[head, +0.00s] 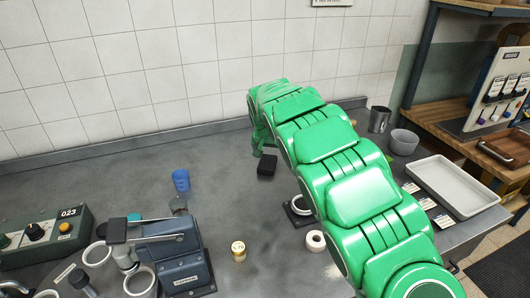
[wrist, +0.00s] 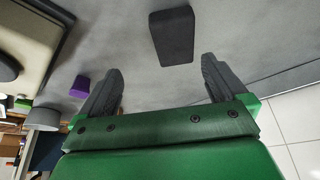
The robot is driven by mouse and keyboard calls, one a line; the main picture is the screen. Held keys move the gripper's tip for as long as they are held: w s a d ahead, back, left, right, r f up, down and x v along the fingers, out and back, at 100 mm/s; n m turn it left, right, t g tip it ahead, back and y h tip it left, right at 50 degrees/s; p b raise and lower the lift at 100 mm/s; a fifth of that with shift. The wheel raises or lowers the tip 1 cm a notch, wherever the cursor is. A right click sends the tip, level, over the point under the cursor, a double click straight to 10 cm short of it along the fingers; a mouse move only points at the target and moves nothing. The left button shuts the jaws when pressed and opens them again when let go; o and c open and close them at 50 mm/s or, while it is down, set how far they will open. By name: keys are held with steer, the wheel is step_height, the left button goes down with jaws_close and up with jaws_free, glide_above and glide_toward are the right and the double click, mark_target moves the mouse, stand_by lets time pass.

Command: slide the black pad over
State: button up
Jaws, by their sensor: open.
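The black pad (head: 267,165) is a small dark block on the grey counter, in the middle of the head view. It also shows at the top of the wrist view (wrist: 173,36). My gripper (head: 260,149) is low by the pad's far side, partly hidden by my green arm. In the wrist view my gripper (wrist: 160,72) has its two dark fingers spread with nothing between them. The pad lies just beyond the fingertips, roughly in line with the space between them. I cannot tell whether a finger touches it.
A blue cup (head: 181,180) stands left of the pad. A grey machine (head: 172,258) fills the front left. A pale tray (head: 455,187) lies at right.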

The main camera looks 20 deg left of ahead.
mark_target(267, 164)
steer(key=shift+s+a+f, duration=0.1)
steer(key=shift+a+f, duration=0.15)
steer(key=shift+a, duration=0.3)
steer(key=shift+s+a+f, duration=0.1)
steer(key=shift+a+f, duration=0.15)
steer(key=shift+a, duration=0.3)
steer(key=shift+x, duration=3.9)
steer(key=c, duration=1.1)
steer(key=shift+s+a, duration=7.1)
steer(key=shift+a, duration=0.05)
